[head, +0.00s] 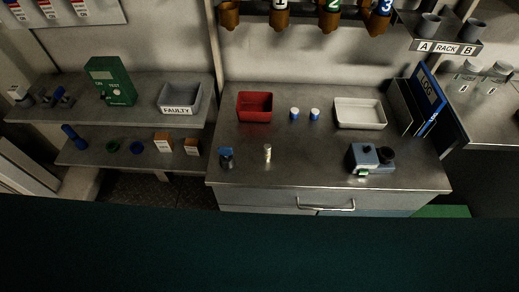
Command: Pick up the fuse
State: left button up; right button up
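A small pale cylinder (267,153), which looks like the fuse, stands upright near the front of the grey metal worktop (310,150) in the head view. A dark item with a blue top (227,158) stands a short way to its left. Neither of my grippers shows in this view, and nothing is touching the cylinder.
A red bin (255,107), two small white-and-blue pots (294,114), a white tray (360,114) and binders (425,100) stand behind. A grey-blue device (370,158) sits at right. A FAULTY bin (180,98) is on the left shelf. The worktop's middle is clear.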

aim_at(267, 147)
jog(key=z, duration=1.9)
jog(key=k+j+z, duration=0.15)
jog(key=z, duration=0.2)
jog(key=k+j, duration=0.7)
jog(key=k, duration=0.1)
